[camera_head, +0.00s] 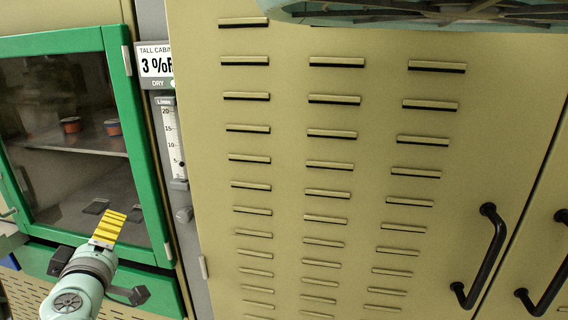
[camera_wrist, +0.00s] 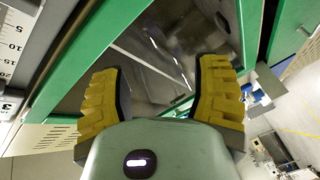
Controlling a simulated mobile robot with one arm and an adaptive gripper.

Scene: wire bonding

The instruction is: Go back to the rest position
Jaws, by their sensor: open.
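My gripper (camera_head: 109,226) is at the lower left of the head view, with its yellow fingers pointing up in front of the green-framed cabinet (camera_head: 118,95). In the wrist view my gripper (camera_wrist: 157,78) has its two yellow ridged fingers spread wide apart, with nothing between them. The cabinet's dark glass and green frame (camera_wrist: 85,62) show behind the fingers. I cannot tell whether any finger touches the cabinet.
Two small orange-red containers (camera_head: 70,125) (camera_head: 113,127) stand on a shelf behind the glass. A flow gauge (camera_head: 170,135) is beside the cabinet. A beige slotted cabinet (camera_head: 390,80) with black handles (camera_head: 486,255) fills the right. Open floor (camera_wrist: 290,115) shows at right in the wrist view.

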